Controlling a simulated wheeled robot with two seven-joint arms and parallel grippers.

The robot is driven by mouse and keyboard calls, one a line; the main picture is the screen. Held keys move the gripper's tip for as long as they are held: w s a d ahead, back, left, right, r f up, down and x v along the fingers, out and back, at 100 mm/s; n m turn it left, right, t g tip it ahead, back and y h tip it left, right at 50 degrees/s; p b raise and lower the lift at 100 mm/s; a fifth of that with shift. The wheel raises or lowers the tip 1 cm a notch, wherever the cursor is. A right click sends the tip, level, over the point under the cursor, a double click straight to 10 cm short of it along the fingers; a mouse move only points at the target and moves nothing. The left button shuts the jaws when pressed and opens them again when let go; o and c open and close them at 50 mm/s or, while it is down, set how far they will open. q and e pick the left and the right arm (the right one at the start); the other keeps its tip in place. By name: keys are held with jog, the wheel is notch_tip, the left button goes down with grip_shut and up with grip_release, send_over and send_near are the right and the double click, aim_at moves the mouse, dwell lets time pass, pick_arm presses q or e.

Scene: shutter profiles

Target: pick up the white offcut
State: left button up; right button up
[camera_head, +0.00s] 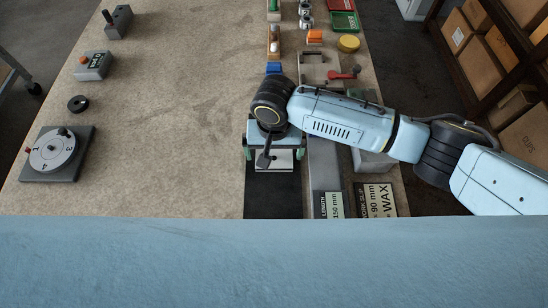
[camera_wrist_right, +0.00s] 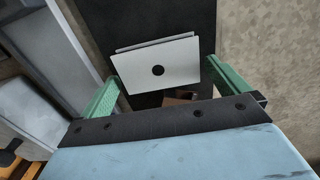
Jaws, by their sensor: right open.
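The white offcut (camera_head: 283,163) shows as a pale piece below my right gripper in the head view, partly hidden by the gripper and wrist. In the right wrist view the white offcut (camera_wrist_right: 140,70) is a flat-faced rectangular piece with a round dark hole, above or on a dark strip. My right gripper (camera_head: 272,155) is open, with its green fingers on either side of the offcut. In the right wrist view the gripper (camera_wrist_right: 165,80) has visible room beside the piece. I cannot tell the height gap. My left gripper is not in view.
A dark strip (camera_head: 272,200) runs beneath the offcut. A grey metal rail (camera_head: 325,175) lies right of it, with label cards (camera_head: 375,200) in front. A small brown piece (camera_wrist_right: 180,100) shows near the offcut. A dial device (camera_head: 52,154) stands at far left; the bench between is clear.

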jog(key=c, duration=0.9)
jog(key=shift+r, duration=0.1)
